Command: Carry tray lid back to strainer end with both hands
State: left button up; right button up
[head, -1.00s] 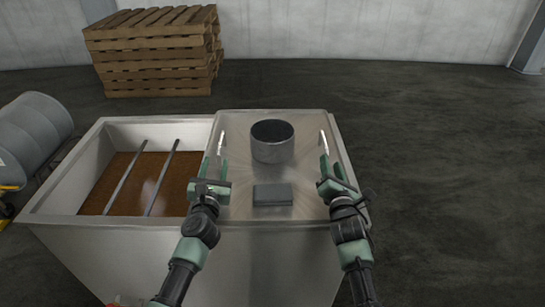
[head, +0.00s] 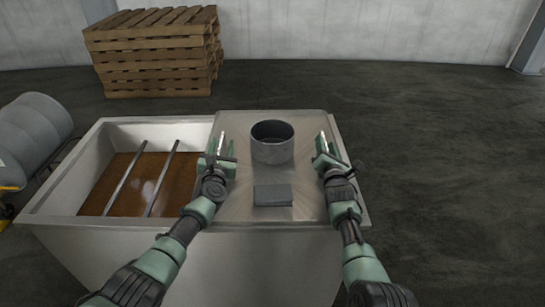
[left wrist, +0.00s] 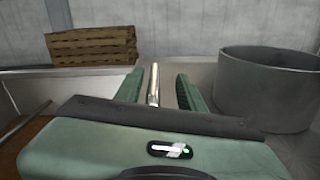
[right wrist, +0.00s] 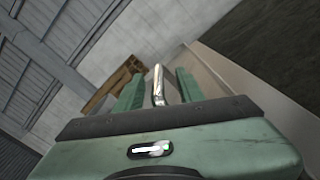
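The tray lid (head: 240,185) is a flat metal plate lying over the right half of the white tank. An upright bar handle stands near each side edge. My left gripper (head: 219,148) is open, and in the left wrist view its fingers stand on either side of the left handle (left wrist: 153,85), with gaps showing. My right gripper (head: 323,146) is open, and in the right wrist view its fingers stand on either side of the right handle (right wrist: 158,85), also with gaps. A round metal collar (head: 272,152) and a grey block (head: 272,195) sit on the lid between the grippers.
The tank's (head: 90,222) left half is open, with brown liquid (head: 162,180) under two crossbars (head: 162,178). A grey drum (head: 35,130) lies at the far left. A pallet stack (head: 155,60) stands behind. The floor on the right is clear.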

pick_arm(q)
jog(key=shift+w+a+r, duration=0.1)
jog(key=shift+w+a, duration=0.1)
jog(key=shift+w, duration=0.2)
jog(key=shift+w+a+r, duration=0.1)
jog(key=shift+w+a, duration=0.05)
jog(key=shift+w, duration=0.25)
pick_arm(e)
jog(key=shift+w+a, duration=0.1)
jog(key=shift+w, duration=0.6)
pick_arm(q)
grip_shut()
pick_arm(e)
grip_shut()
pick_arm(q)
jog(key=shift+d, duration=0.1)
pick_arm(e)
jog(key=shift+r, duration=0.1)
